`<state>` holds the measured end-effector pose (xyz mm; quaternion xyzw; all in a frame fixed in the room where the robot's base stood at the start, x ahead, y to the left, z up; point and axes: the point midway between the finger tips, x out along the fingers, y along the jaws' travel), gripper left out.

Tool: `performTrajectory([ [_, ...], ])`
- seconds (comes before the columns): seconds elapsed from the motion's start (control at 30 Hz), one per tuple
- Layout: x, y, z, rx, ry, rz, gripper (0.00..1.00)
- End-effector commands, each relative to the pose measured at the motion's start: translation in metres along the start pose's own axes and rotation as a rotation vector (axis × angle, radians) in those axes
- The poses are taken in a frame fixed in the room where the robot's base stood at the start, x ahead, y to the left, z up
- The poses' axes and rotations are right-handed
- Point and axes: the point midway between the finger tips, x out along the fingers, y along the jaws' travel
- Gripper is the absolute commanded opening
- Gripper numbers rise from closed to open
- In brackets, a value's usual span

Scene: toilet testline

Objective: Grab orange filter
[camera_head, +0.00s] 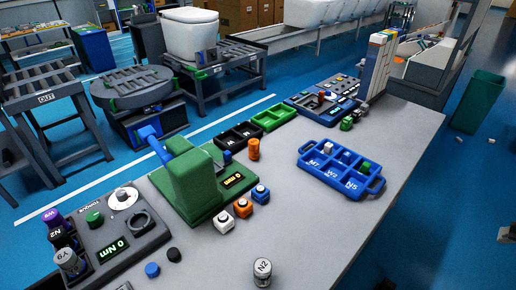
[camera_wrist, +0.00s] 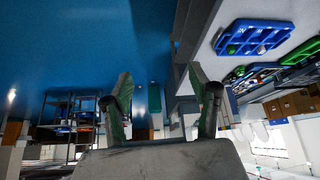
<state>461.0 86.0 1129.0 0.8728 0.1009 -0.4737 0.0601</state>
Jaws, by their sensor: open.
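In the head view a small upright orange cylinder (camera_head: 254,149) stands on the grey table, beside the black tray and behind the green press-like machine. An orange block with a dark round top (camera_head: 243,208) sits in front of the machine, between a white and a blue block. My gripper (camera_wrist: 162,88) shows only in the wrist view. Its two green-padded fingers are spread wide with nothing between them. No orange filter can be made out in the wrist view. My gripper does not show in the head view.
A blue compartment tray (camera_head: 330,184) lies at the right of the table and shows in the wrist view (camera_wrist: 222,46). The green machine (camera_head: 190,182) stands tall. A grey cylinder (camera_head: 262,272) stands near the front.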

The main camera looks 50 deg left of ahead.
Motion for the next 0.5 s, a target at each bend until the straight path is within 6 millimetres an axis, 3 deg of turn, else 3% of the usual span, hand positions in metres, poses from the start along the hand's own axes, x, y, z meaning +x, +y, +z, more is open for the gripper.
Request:
performTrajectory([
  [0.03, 0.003, -0.012, -0.018, -0.029, -0.005, -0.017, 0.56],
  [0.2, 0.017, -0.054, -0.067, -0.118, -0.024, -0.070, 0.56],
  [0.5, 0.052, -0.147, -0.138, -0.279, -0.055, -0.162, 0.56],
])
